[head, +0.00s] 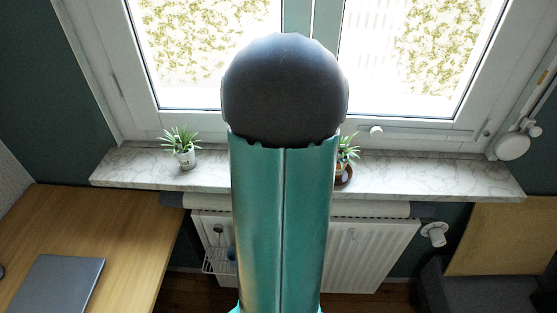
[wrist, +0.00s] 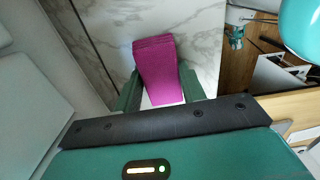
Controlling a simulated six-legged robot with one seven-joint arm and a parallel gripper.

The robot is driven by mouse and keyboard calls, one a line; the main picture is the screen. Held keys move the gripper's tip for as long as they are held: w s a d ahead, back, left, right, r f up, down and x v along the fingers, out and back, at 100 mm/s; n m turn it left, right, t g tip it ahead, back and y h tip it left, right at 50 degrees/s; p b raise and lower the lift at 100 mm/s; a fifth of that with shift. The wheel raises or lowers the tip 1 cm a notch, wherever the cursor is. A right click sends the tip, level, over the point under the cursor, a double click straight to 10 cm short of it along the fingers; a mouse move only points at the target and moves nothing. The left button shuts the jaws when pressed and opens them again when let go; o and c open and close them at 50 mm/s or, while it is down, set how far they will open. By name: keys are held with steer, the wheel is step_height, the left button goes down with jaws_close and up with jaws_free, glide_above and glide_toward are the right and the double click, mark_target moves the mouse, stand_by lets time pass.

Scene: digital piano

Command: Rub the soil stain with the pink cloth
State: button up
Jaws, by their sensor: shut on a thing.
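The pink cloth (wrist: 156,62) is folded into a strip and sits between the two green fingers of my gripper (wrist: 160,92) in the wrist view. My gripper is shut on it. The cloth's far end lies over the marble windowsill (wrist: 195,35), and I cannot tell whether it touches the surface. No soil stain can be made out in either view. In the head view my own arm stands in front of the middle of the windowsill (head: 430,177) and hides my gripper and the cloth.
A small plant in a white pot (head: 186,159) stands on the sill left of my arm. Another plant in a brown pot (head: 344,174) is partly hidden behind my arm. A wooden desk (head: 110,225) with a laptop (head: 58,285) is at left. A radiator (head: 370,245) is below the sill.

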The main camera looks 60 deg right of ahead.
steer(key=shift+w+a+f, duration=0.15)
steer(key=shift+w+a, duration=0.15)
steer(key=shift+w, duration=0.3)
steer(key=shift+w+a+f, duration=0.1)
steer(key=shift+w+a, duration=0.15)
steer(key=shift+w, duration=0.35)
steer(key=shift+w+a, duration=0.15)
steer(key=shift+w, duration=0.1)
steer(key=shift+c, duration=0.9)
steer(key=shift+w+a, duration=0.25)
steer(key=shift+w, duration=0.25)
steer(key=shift+w+a+r, duration=0.1)
steer(key=shift+w+a, duration=0.3)
steer(key=shift+w, duration=0.6)
steer(key=shift+w+a, duration=0.45)
steer(key=shift+w, duration=0.55)
steer(key=shift+w+a+r, duration=0.1)
steer(key=shift+w+a, duration=0.3)
steer(key=shift+w, duration=0.6)
steer(key=shift+d+r, duration=0.1)
steer(key=shift+r, duration=0.05)
steer(key=shift+r, duration=2.95)
